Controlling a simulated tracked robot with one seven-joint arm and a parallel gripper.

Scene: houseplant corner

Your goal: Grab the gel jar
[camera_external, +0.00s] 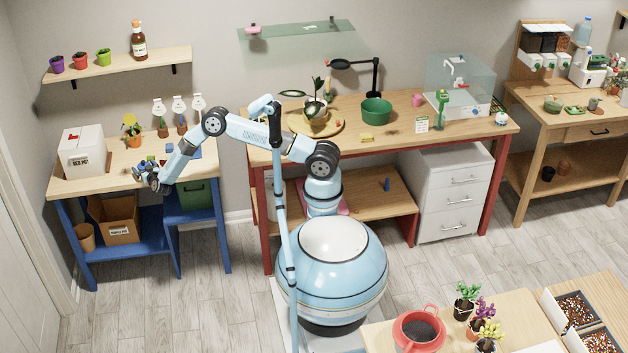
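I cannot pick out a gel jar with certainty. My gripper (153,181) is at the left, over the front edge of the blue-legged table (95,183). It is small and dark here, so I cannot tell whether its fingers are open or shut, or whether anything is between them. Small blue and dark shapes lie close around it and partly blend with it. A small blue object (386,184) stands on the lower shelf of the red-legged table, well to the right of my gripper.
A white box (82,150) and a potted yellow flower (132,130) stand on the left table. Glass bulbs (179,115) are at its back. The red-legged table holds a green pot (376,111), a plant (315,108) and a dark lamp (375,75).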

